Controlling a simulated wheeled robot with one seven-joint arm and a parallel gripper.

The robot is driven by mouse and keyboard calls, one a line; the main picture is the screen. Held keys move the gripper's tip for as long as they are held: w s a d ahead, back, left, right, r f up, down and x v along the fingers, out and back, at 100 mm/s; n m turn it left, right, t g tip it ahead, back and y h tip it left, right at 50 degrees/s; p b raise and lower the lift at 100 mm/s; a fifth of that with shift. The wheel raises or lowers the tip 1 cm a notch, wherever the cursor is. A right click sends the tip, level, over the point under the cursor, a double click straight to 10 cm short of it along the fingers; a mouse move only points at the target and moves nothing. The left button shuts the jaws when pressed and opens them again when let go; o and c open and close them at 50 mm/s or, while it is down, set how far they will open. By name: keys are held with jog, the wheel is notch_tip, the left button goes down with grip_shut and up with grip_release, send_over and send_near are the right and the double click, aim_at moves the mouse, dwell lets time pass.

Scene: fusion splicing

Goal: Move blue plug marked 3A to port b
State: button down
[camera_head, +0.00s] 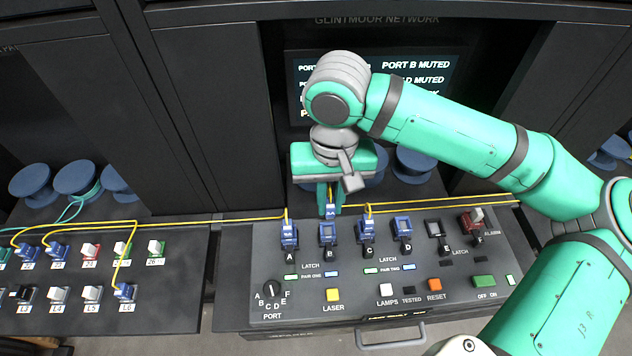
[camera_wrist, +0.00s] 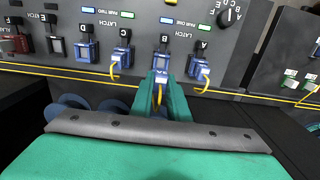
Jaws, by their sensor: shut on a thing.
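My gripper (camera_head: 329,208) is shut on a blue plug (camera_head: 330,211) with a small white mark too small to read surely. The wrist view also shows this plug (camera_wrist: 161,76) between the green fingers (camera_wrist: 160,98), a yellow cable trailing back from it. The plug lines up with blue port B (camera_head: 328,234) and is at its near mouth; I cannot tell how deep it sits. Port B (camera_wrist: 161,60) is partly hidden behind the plug in the wrist view.
Blue plugs with yellow cables sit at port A (camera_head: 289,234) and port C (camera_head: 367,230), close on both sides. Port D (camera_head: 402,228) looks empty. A screen (camera_head: 418,66) reads "PORT B MUTED". A left panel (camera_head: 75,290) holds several coloured plugs. Yellow cables run behind the ports.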

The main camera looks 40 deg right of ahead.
jog(key=shift+w+f, duration=0.1)
jog(key=shift+f, duration=2.65)
jog(key=shift+s+a, duration=0.15)
jog(key=shift+s, duration=0.05)
jog(key=shift+f, duration=0.7)
jog(key=c, duration=1.6)
grip_release()
jog(key=shift+c, duration=0.2)
jog(key=shift+r, duration=0.1)
